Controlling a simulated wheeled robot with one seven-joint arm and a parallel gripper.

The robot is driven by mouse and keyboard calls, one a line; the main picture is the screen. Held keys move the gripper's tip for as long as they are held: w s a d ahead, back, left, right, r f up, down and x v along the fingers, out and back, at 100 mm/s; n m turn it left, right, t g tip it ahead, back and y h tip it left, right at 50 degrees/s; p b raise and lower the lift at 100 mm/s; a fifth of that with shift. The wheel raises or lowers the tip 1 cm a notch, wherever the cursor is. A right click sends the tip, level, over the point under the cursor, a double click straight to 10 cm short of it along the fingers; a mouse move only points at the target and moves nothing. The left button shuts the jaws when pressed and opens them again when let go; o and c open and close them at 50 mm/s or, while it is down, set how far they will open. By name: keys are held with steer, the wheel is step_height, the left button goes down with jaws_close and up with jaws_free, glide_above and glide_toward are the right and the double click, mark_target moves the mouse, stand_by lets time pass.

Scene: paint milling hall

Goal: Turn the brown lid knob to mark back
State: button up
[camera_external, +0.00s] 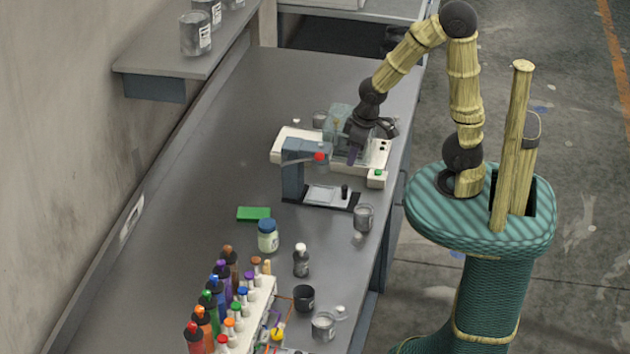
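My gripper (362,143) points down over the white bench device (287,147) in the external view, near its clear greenish box (338,118). The gripper is small and dark here, so I cannot tell whether its fingers are open or shut, or whether they touch anything. I cannot make out a brown lid knob or a mark for it. The gripper and wrist cover part of the device and its box.
A blue-grey stand (293,172) with a red knob (320,156) is just in front of the device. A glass beaker (363,217) stands near the bench's right edge. A jar (268,237), a green block (254,213) and a bottle rack (262,297) are nearer the camera. The bench's left middle is clear.

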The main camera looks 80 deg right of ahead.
steer(key=w+a+f+m+g+h+b, duration=0.1)
steer(key=w+a+f+m+h+b, duration=0.2)
steer(key=w+a+f, duration=0.6)
steer(key=m+t+h+b, duration=0.1)
steer(key=t+h+b, duration=0.1)
steer(key=t+b, duration=0.65)
glide_toward(230, 249)
steer(key=s+a+t+p, duration=0.2)
steer(key=s+t+p, duration=0.1)
steer(key=s, duration=0.4)
steer(key=shift+w+d+r+g, duration=0.15)
steer(key=shift+r+g, duration=0.1)
steer(key=shift+r, duration=0.2)
steer(key=p+x, duration=0.4)
steer(key=x, duration=1.2)
steer(key=shift+w, duration=0.1)
steer(key=shift+w+d+f+p, duration=0.1)
steer(key=shift+w+f+p, duration=0.25)
steer(key=shift+w+f, duration=0.15)
steer(key=shift+r, duration=0.1)
